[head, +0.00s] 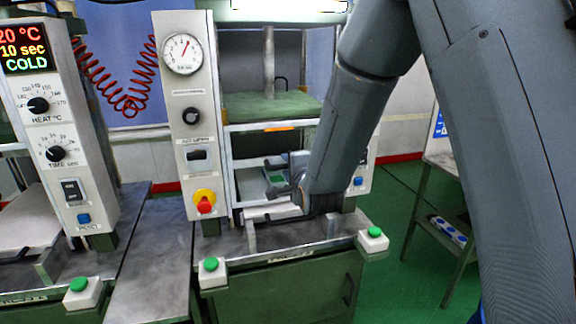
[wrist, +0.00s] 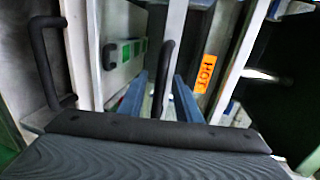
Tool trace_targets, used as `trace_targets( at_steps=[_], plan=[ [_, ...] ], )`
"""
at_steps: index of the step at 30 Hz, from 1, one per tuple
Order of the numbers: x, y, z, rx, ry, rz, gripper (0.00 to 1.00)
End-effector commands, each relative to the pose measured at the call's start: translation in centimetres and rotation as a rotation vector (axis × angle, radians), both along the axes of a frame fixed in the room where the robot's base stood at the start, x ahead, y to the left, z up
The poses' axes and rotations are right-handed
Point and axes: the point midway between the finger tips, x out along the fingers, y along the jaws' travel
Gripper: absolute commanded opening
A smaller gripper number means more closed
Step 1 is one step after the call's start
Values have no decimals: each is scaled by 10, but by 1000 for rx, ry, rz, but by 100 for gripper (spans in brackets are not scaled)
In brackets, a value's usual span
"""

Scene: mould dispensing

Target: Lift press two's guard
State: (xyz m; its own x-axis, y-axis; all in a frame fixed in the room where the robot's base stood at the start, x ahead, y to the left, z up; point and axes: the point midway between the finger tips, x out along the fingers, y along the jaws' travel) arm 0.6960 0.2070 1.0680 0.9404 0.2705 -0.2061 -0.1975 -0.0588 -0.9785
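Press two (head: 185,130) stands in the middle of the head view, with a gauge, knobs and a red-and-yellow button on its front column. What looks like its guard is a pale frame (head: 270,126) across the press opening, with an orange label on its top bar. In the wrist view the label reads HOT (wrist: 205,73). My gripper (head: 285,188) is at the lower front of the opening, partly hidden by my arm. In the wrist view its blue fingers (wrist: 158,98) are apart, and a black upright handle (wrist: 164,72) shows between them; contact is not visible.
Another press (head: 75,150) stands at the left, its display showing COLD. A metal bench top (head: 150,255) lies between the presses. Green buttons (head: 211,264) sit on the front edge. A side table (head: 445,160) stands at the right. Another black handle (wrist: 42,60) shows in the wrist view.

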Motion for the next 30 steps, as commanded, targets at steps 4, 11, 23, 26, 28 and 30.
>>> trace_targets(
  at_steps=[4, 11, 23, 26, 28, 30],
  plan=[
    [1, 0, 0, 0, 0, 0, 31],
    [0, 0, 0, 0, 0, 0, 9],
    [0, 0, 6, 0, -1, 0, 0],
    [0, 0, 19, 1, -4, 0, 0],
    [0, 0, 33, 1, -4, 0, 0],
    [0, 0, 50, 2, -6, 0, 0]
  ],
)
